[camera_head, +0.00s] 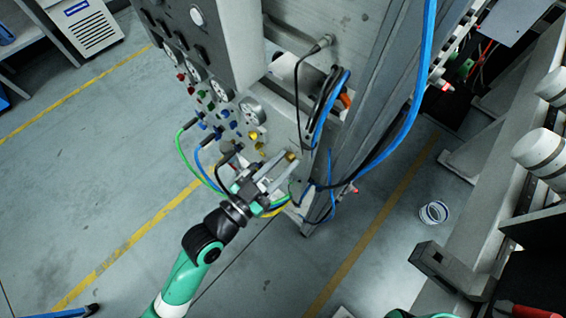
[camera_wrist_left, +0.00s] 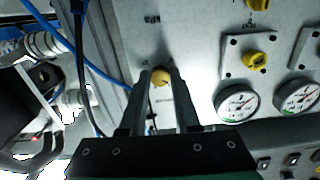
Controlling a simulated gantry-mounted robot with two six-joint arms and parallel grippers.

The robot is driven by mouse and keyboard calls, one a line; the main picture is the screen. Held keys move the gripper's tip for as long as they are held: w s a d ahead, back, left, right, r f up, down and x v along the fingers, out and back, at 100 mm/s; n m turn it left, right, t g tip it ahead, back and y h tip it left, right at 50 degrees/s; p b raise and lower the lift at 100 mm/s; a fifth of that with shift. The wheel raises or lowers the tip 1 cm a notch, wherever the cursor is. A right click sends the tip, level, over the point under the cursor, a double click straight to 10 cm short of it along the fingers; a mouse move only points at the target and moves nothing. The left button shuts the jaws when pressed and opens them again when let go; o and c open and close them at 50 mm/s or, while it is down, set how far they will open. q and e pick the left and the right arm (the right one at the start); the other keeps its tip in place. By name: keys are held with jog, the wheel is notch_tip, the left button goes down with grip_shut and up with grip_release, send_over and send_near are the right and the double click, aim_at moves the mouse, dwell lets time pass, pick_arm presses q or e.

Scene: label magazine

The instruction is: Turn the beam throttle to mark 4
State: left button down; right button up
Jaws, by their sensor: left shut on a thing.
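My right gripper does not show.
The cabinet panel (camera_head: 228,118) carries gauges, coloured knobs and plugged cables near my left arm. Another yellow knob (camera_wrist_left: 256,60) sits above two gauges (camera_wrist_left: 237,103). Blue and black cables (camera_wrist_left: 92,70) hang beside the gripper. A tape roll (camera_head: 433,212) lies on the floor.

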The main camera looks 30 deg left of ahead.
pick_arm(q)
jog(key=m+b, duration=0.1)
jog(key=m, duration=0.4)
dwell(0.5)
jog(key=c, duration=0.6)
grip_release()
jog(key=v, duration=1.1)
jog(key=shift+s+a+b, duration=0.15)
jog(key=shift+s+b, duration=0.15)
